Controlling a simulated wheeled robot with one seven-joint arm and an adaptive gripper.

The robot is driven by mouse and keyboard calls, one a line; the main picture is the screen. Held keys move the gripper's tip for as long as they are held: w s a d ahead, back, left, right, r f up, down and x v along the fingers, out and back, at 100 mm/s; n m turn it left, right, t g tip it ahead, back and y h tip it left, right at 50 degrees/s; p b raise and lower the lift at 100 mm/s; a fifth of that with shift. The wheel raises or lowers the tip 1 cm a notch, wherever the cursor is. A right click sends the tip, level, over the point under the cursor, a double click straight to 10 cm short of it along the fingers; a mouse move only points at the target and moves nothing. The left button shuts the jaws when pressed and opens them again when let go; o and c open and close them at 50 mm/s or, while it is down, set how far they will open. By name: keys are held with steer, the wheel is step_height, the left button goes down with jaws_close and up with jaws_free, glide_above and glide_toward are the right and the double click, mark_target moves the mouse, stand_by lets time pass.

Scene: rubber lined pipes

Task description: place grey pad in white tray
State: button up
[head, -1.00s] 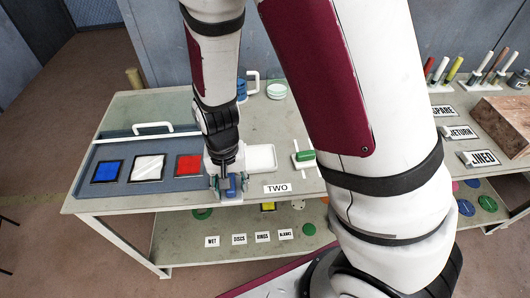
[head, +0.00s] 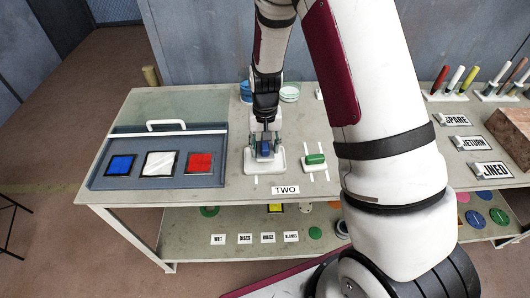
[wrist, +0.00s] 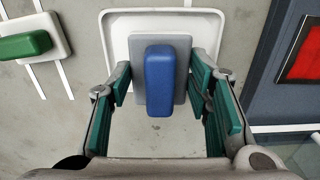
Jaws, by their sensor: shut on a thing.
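The grey pad (wrist: 181,97) with a blue block-shaped handle (wrist: 160,80) is between the fingers of my gripper (wrist: 160,84) in the wrist view. The fingers are shut on the pad's two sides. In the head view my gripper (head: 265,145) points down over the white tray (head: 278,169), with the blue handle showing between the fingers. In the wrist view the white tray (wrist: 106,28) lies beneath and around the pad. I cannot tell whether the pad touches the tray floor or hangs above it.
A green-handled pad on a white base (head: 315,161) sits right of the tray. Left is a blue-grey board (head: 105,182) with blue, white and red squares. A "TWO" label (head: 285,190) lies in front. Blue and pale green round items stand behind.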

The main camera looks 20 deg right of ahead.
steer(key=shift+s+a+f, duration=0.1)
steer(key=shift+s+f, duration=0.05)
steer(key=shift+f, duration=1.25)
steer(key=shift+f, duration=0.1)
steer(key=o, duration=1)
step_height(320, 180, up, 12)
steer(key=shift+r+b, duration=0.1)
steer(key=shift+b, duration=0.35)
step_height(320, 180, up, 9)
steer(key=t, duration=0.1)
glide_above(265, 154)
steer(key=s+r+n+t, duration=0.1)
steer(key=s+r+t, duration=0.1)
steer(key=s+r, duration=0.5)
steer(key=s+r+n+t, duration=0.2)
steer(key=s+r, duration=0.5)
steer(key=s, duration=0.6)
steer(key=shift+d+r+n, duration=0.15)
steer(key=shift+d+n, duration=0.05)
steer(key=shift+n, duration=0.1)
